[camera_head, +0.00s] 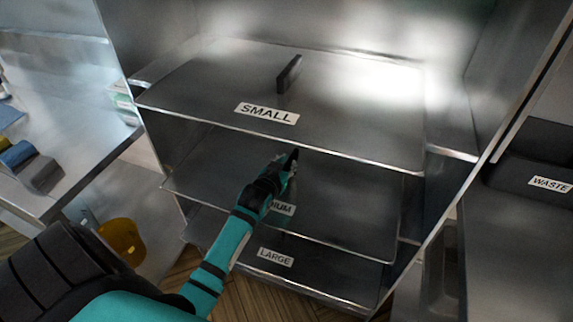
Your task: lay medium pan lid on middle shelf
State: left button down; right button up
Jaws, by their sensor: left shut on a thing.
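My left gripper (284,172) reaches over the middle shelf (350,232) and is shut on the dark upright handle (293,157) of the medium pan lid. The lid's grey metal plate blends with the shelf metal, so I cannot tell its outline or whether it touches the shelf. The middle shelf's label (284,208) is partly covered by my left arm, and only its last letters show. My right gripper is not in view.
The top shelf (350,143), marked SMALL, overhangs the gripper and has a dark upright handle (289,74) on it. The bottom shelf (325,281), marked LARGE, lies below. A WASTE label (550,184) is at right. A yellow container (122,240) stands at left.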

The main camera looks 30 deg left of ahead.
pick_arm(q)
jog(key=shift+f, duration=0.45)
dwell(0.3)
jog(key=c, duration=1.1)
grip_release()
jog(key=shift+c, duration=0.2)
jog(key=shift+o, duration=0.4)
jog(key=shift+s+f, duration=0.1)
jog(key=shift+f, duration=0.15)
jog(key=shift+o, duration=0.5)
jog(key=shift+r, duration=0.15)
jog(key=shift+r, duration=0.2)
notch_tip(320, 180, up, 7)
jog(key=p, duration=0.7)
jog(key=shift+f, duration=0.1)
